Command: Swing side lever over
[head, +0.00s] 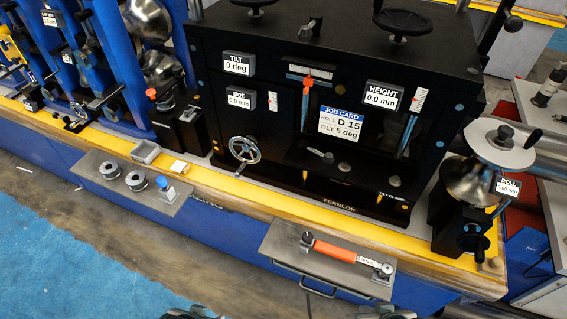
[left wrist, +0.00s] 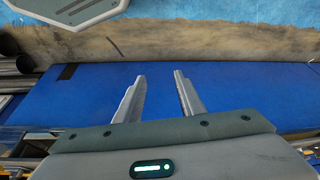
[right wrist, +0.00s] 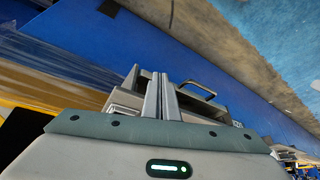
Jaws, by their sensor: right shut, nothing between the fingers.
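The black machine (head: 440,62) carries a readout box marked as side (head: 241,98), which shows 0.0 mm. A silver handwheel (head: 245,150) sits below it. A small black lever with a knob (head: 345,162) lies on the bar at the machine's lower front. I cannot tell for sure which part is the side lever. My right gripper (head: 386,312) is at the bottom edge of the head view, well in front of the machine; in the right wrist view (right wrist: 162,78) its fingers are together and empty. My left gripper (head: 190,314) is also at the bottom edge; in the left wrist view (left wrist: 160,78) it is open and empty.
A grey shelf (head: 285,262) holding an orange-handled wrench (head: 336,251) juts out in front of the machine. Another shelf (head: 95,172) holds round rollers (head: 136,181). A roll stand (head: 462,215) stands at the right. The blue floor (head: 60,260) is clear at left.

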